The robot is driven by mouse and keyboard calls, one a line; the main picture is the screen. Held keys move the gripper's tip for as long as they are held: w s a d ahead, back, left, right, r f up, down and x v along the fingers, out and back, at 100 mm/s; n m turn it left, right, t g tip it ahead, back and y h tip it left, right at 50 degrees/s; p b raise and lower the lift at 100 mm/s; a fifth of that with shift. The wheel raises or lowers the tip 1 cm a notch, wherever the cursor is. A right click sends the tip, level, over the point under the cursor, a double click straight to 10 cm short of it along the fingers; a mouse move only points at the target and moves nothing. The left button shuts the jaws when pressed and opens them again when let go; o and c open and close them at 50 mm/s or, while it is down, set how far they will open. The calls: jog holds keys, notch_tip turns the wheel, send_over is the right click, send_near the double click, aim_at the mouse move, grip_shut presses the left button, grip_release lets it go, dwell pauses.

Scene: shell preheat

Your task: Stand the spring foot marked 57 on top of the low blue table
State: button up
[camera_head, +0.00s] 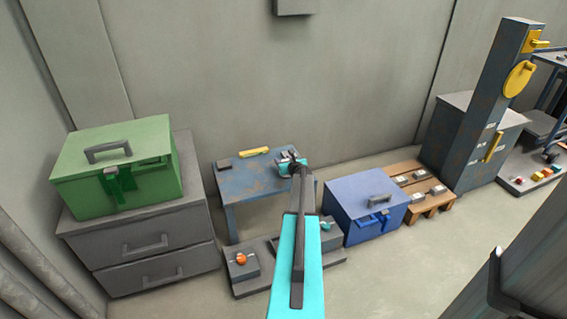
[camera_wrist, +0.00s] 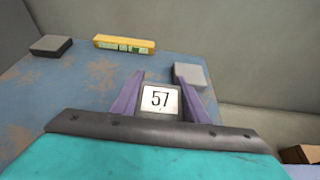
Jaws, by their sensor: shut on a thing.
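The spring foot marked 57 (camera_wrist: 160,101) is between the purple fingers of my gripper (camera_wrist: 160,92) in the wrist view, its white label facing the camera. My gripper is shut on it. The low blue table (camera_head: 255,184), with worn brown patches, stands against the back wall in the head view; its top (camera_wrist: 60,105) fills much of the wrist view. My gripper (camera_head: 287,157) is over the table's right part. I cannot tell whether the foot touches the tabletop. In the head view my arm hides much of the foot.
On the table are a yellow level-like bar (camera_wrist: 124,44), a dark block (camera_wrist: 51,46) and a grey block (camera_wrist: 190,75) close to my gripper's right finger. A green case (camera_head: 115,165) on a drawer cabinet (camera_head: 150,250) stands left. A blue box (camera_head: 362,205) and a pallet (camera_head: 432,203) stand right.

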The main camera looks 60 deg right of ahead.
dwell(0.3)
jog(key=o, duration=1.3)
jog(key=shift+f, duration=0.1)
jog(key=shift+s+r, duration=0.1)
jog(key=shift+r, duration=0.1)
jog(key=p+v, duration=0.1)
jog(key=v, duration=1.1)
jog(key=shift+p, duration=0.35)
